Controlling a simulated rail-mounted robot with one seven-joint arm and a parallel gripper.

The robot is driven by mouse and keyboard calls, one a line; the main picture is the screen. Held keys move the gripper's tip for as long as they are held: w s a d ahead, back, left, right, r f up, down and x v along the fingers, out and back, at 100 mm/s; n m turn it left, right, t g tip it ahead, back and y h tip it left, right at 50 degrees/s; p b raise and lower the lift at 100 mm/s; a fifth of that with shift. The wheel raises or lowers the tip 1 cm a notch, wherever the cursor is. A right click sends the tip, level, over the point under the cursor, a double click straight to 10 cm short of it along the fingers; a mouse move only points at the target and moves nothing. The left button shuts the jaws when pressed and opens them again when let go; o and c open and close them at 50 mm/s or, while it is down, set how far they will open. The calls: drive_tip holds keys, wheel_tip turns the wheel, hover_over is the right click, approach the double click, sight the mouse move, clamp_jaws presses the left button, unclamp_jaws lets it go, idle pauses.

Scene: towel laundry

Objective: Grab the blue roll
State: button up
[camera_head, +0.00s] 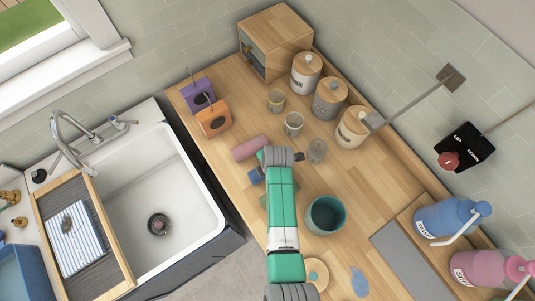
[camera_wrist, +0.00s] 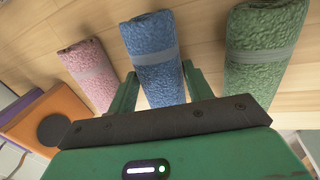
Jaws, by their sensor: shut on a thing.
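The blue roll (camera_wrist: 152,42) is a rolled towel with a grey band, lying on the wooden counter between a pink roll (camera_wrist: 90,75) and a green roll (camera_wrist: 265,40). My gripper (camera_wrist: 159,72) has one green finger on each side of the blue roll and is shut on it near its near end. In the head view, a small part of the blue roll (camera_head: 256,177) shows to the left of my arm, and the pink roll (camera_head: 251,148) lies beyond it. My arm hides most of the green roll there.
Purple (camera_head: 198,92) and orange (camera_head: 214,118) boxes stand near the sink (camera_head: 190,195). Cups, lidded jars (camera_head: 329,98) and a teal pot (camera_head: 325,215) stand to the right of my arm. Blue (camera_head: 445,217) and pink bottles stand at the right.

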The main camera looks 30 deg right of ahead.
drive_tip(key=v, duration=0.3)
drive_tip(key=w+v, duration=0.1)
drive_tip(key=v, duration=0.2)
drive_tip(key=w+v, duration=0.1)
drive_tip(key=v, duration=0.2)
drive_tip(key=shift+w+a+r, duration=0.1)
drive_tip(key=shift+r, duration=0.5)
